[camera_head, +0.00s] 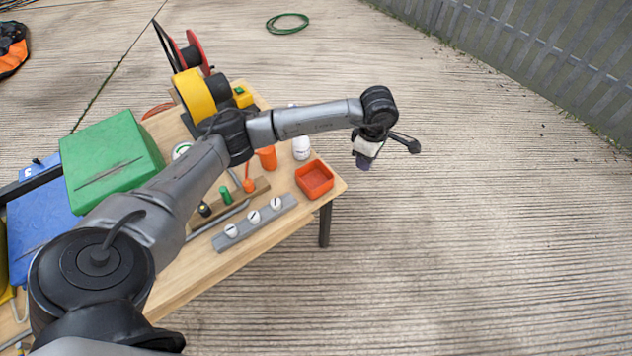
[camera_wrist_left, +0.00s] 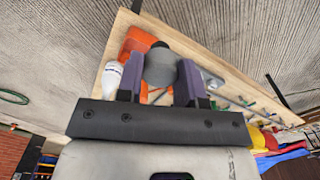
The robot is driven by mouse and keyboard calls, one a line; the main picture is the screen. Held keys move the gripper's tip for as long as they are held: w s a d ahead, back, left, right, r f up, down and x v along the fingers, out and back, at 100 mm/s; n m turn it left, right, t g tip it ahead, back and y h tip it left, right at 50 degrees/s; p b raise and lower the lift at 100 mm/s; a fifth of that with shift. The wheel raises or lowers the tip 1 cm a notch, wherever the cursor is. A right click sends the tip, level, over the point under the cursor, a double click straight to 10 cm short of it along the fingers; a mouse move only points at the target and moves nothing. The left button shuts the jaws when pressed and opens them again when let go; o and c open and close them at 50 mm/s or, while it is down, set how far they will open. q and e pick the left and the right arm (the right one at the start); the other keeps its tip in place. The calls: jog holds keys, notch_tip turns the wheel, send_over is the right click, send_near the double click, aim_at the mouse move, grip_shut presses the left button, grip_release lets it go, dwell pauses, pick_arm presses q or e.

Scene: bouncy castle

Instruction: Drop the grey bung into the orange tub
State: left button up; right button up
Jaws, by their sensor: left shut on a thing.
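My left gripper (camera_head: 364,160) hangs beyond the table's right end, up and to the right of the orange tub in the head view. In the left wrist view, its purple fingers (camera_wrist_left: 161,78) are shut on the grey bung (camera_wrist_left: 162,68), which has a darker end. The orange tub (camera_head: 314,178) is square and open-topped, at the table's right corner, and looks empty. It shows partly behind the bung in the left wrist view (camera_wrist_left: 137,42). My right gripper is not in view.
A white bottle (camera_head: 301,148) and an orange cup (camera_head: 267,158) stand near the tub on the wooden table (camera_head: 215,262). A green box (camera_head: 108,160) is at left. Floor right of the table is clear.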

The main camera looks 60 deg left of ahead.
pick_arm(q)
jog(key=a+f+n, duration=0.2)
jog(key=a+n, duration=0.1)
jog(key=s+a+f+n, duration=0.1)
jog(key=a+f+n, duration=0.1)
jog(key=a+n, duration=0.1)
jog(key=a+f+n, duration=0.2)
jog(key=a+n, duration=0.1)
jog(key=a, duration=0.2)
jog(key=shift+s+f+n, duration=0.15)
jog(key=shift+s+n, duration=0.15)
jog(key=shift+n, duration=0.1)
jog(key=s+a+f+n+b, duration=0.1)
jog(key=s+a+f+n, duration=0.2)
jog(key=a+n, duration=0.5)
jog(key=shift+s+a+f, duration=0.15)
jog(key=shift+a+f, duration=0.4)
jog(key=shift+f, duration=0.15)
notch_tip(320, 180, down, 6)
jog(key=b, duration=0.5)
jog(key=shift+r, duration=0.1)
jog(key=o, duration=1)
jog(key=shift+r+p, duration=1.7)
jog(key=shift+r, duration=5.2)
